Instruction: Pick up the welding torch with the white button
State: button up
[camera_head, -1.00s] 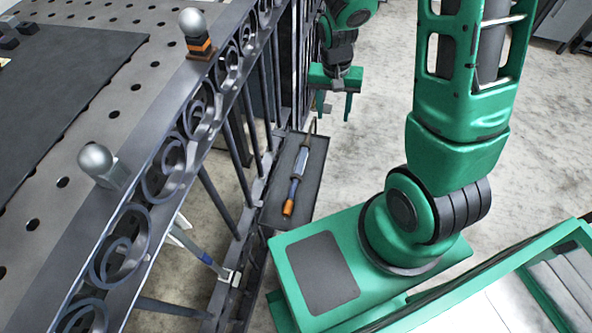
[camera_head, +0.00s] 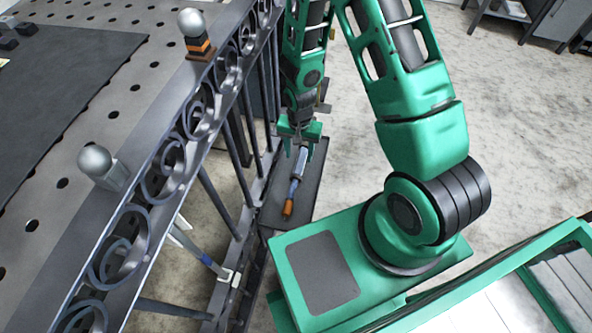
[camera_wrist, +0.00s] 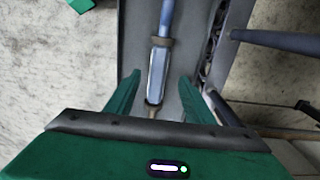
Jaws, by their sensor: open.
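A welding torch with a blue-grey handle and an orange end (camera_head: 290,198) lies lengthwise on a narrow dark tray (camera_head: 312,190) beside the gate. In the wrist view the torch (camera_wrist: 157,75) runs up the middle of the tray, with a pale blue grip and brown collars. I cannot make out a white button on it. My gripper (camera_head: 298,148) is open over the far part of the torch. In the wrist view its green fingers (camera_wrist: 160,82) stand one on each side of the grip, apart from it. How high the fingertips are above the tray is hard to tell.
A dark scrollwork gate (camera_head: 190,130) stands close along the tray's left side. A blue-grey rod (camera_head: 205,258) shows low through the gate. Open concrete floor (camera_head: 520,130) lies to the right.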

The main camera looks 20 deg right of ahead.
aim_at(299, 164)
jog(key=shift+s+f, duration=0.15)
jog(key=shift+f, duration=2.8)
grip_shut()
